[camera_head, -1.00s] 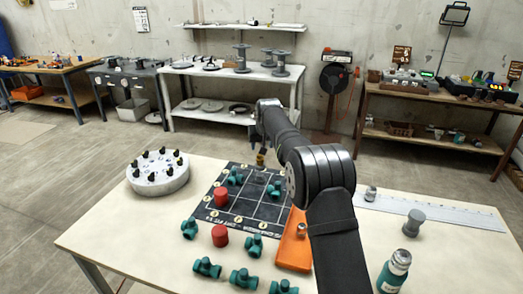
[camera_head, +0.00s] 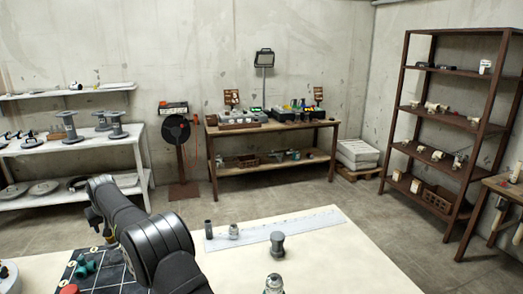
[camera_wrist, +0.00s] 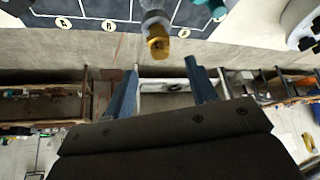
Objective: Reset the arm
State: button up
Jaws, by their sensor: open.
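My arm reaches in from the bottom of the head view, over the left part of the table. My gripper (camera_wrist: 161,68) shows in the wrist view as two blue fingers spread apart, with nothing between them. A grey fitting with a brass end (camera_wrist: 157,38) lies just beyond the fingertips, by the edge of the dark marked board (camera_wrist: 108,9). I cannot tell how far apart fitting and fingers are. In the head view my arm covers much of the board (camera_head: 115,276), and the fingers cannot be made out clearly. Teal fittings (camera_head: 84,267) sit on the board.
The table's right side (camera_head: 340,262) is mostly clear. It holds a long pale ruler (camera_head: 300,222), a dark cylinder (camera_head: 208,228), a grey fitting (camera_head: 233,231) and a grey flanged piece (camera_head: 277,244). A silver-capped object (camera_head: 273,284) stands at the front. A brown shelf rack (camera_head: 445,120) stands at right.

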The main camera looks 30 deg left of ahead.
jog(key=x, duration=0.8)
jog(key=shift+d, duration=0.15)
jog(key=shift+r, duration=0.1)
